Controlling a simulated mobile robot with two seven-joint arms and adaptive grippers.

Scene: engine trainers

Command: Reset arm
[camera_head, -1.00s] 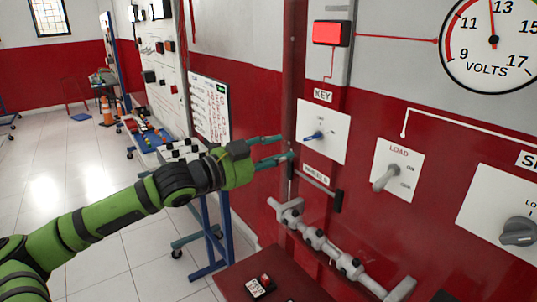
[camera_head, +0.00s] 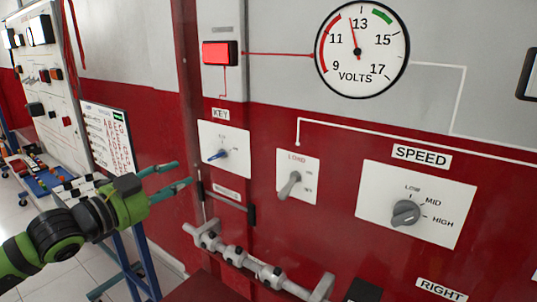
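My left gripper (camera_head: 172,180) is at the left of the head view, on the green and black arm that comes in from the left. Its two teal fingers are apart with nothing between them. They point right toward the trainer panel, left of the key switch plate and short of it in the picture. The key switch (camera_head: 217,155) has a blue handle on a white plate. The load toggle switch (camera_head: 289,185) and the grey speed knob (camera_head: 405,212) are to its right. My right gripper is not in the view.
The red and grey panel (camera_head: 330,240) fills the right side. A grey pipe-like rail (camera_head: 245,260) juts out below the switches. A volt gauge (camera_head: 361,48) and a red lamp (camera_head: 220,53) are above. A blue stand (camera_head: 127,265) is below the arm.

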